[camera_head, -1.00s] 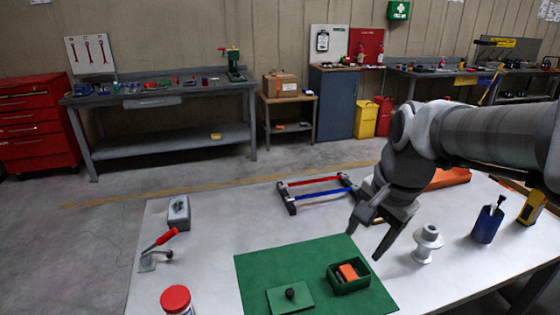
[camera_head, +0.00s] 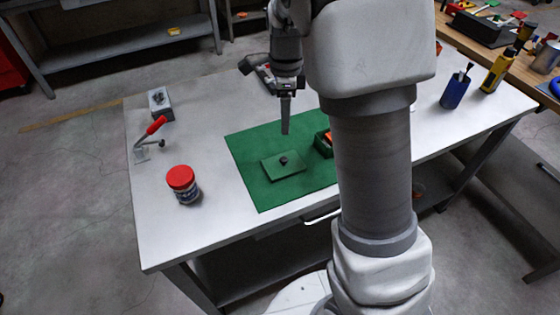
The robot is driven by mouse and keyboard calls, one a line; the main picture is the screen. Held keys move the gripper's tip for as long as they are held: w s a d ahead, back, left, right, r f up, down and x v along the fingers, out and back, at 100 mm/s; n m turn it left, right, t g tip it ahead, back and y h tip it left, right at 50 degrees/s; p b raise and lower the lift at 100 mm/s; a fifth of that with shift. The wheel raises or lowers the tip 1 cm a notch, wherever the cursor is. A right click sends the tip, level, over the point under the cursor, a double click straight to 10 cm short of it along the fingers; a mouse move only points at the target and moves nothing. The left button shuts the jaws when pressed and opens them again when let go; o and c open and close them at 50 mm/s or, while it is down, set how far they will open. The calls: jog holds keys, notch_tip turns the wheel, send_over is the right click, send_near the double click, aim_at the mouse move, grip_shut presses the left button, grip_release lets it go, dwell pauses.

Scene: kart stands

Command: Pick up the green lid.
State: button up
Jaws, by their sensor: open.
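The green lid (camera_head: 284,165) is a flat rectangular plate with a small dark knob in its middle. It lies on the green mat (camera_head: 250,187) on the white table. My gripper (camera_head: 285,131) points down above the mat, a little beyond the lid in the picture, and is empty. It is seen edge-on, so its two fingers overlap. It is open and apart from the lid. A green box (camera_head: 322,143) with something orange in it sits right of the lid, mostly hidden behind my arm.
A jar with a red cap (camera_head: 182,183) stands left of the mat. A red-handled clamp (camera_head: 150,134) and a grey block (camera_head: 160,103) are at the table's left edge. A blue cup (camera_head: 455,90) and a yellow tool (camera_head: 495,74) stand at the right. The table's front left is clear.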

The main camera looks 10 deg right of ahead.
aim_at(284, 159)
notch_tip(284, 159, down, 14)
jog(key=shift+s+a+f+b, duration=0.1)
jog(key=shift+f+b, duration=0.05)
jog(key=shift+b, duration=0.8)
grip_shut()
